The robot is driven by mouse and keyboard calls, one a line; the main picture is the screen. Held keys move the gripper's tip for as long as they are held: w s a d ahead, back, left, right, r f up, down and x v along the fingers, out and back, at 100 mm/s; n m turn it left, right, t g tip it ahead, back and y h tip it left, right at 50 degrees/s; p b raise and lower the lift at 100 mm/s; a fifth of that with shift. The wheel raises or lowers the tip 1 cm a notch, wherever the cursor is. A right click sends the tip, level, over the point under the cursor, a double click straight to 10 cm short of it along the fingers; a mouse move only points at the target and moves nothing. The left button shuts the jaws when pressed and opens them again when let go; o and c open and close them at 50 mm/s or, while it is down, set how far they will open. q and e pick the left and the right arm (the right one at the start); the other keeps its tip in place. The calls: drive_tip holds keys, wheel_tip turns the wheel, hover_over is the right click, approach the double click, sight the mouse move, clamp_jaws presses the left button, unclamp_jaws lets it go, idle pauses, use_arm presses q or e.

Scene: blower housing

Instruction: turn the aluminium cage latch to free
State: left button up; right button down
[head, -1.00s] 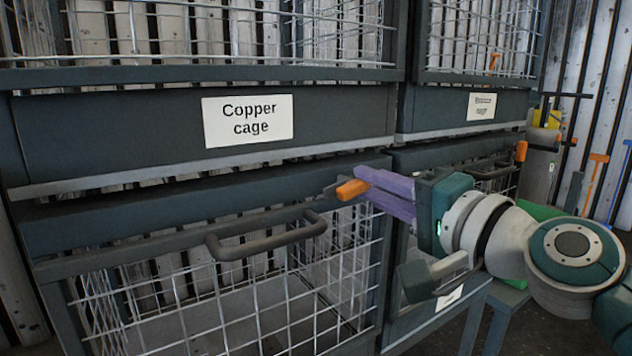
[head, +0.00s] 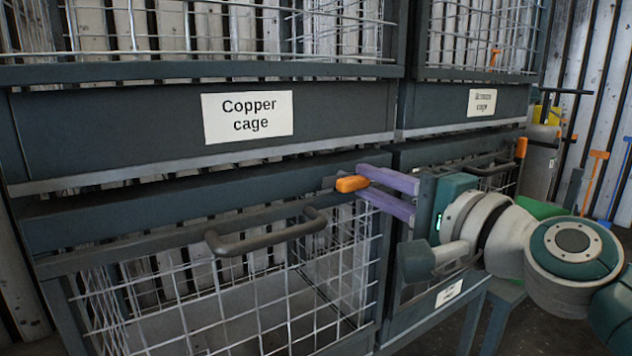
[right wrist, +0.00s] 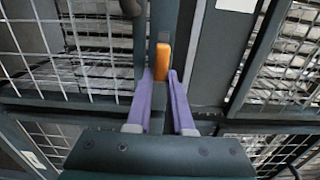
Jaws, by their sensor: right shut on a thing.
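The latch is a short orange tab (head: 352,184) on a dark mount at the upper right corner of the lower left cage door (head: 120,262). It lies about level in the head view. My right gripper (head: 361,178) comes from the right, with its purple fingers above and below the tab. It is shut on the tab; the right wrist view shows the orange tab (right wrist: 162,62) between the fingertips (right wrist: 161,76). No label reading aluminium is legible. My left gripper is out of view.
A grey bar handle (head: 268,235) sticks out from the door left of the latch. A "Copper cage" label (head: 248,117) is on the beam above. Another orange latch (head: 521,148) is at the right cage. Tools stand by the right wall.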

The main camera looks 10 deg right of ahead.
drive_tip(key=c, duration=0.8)
unclamp_jaws()
drive_tip(key=shift+s+d, duration=0.2)
drive_tip(key=shift+s, duration=0.25)
drive_tip(key=v, duration=0.9)
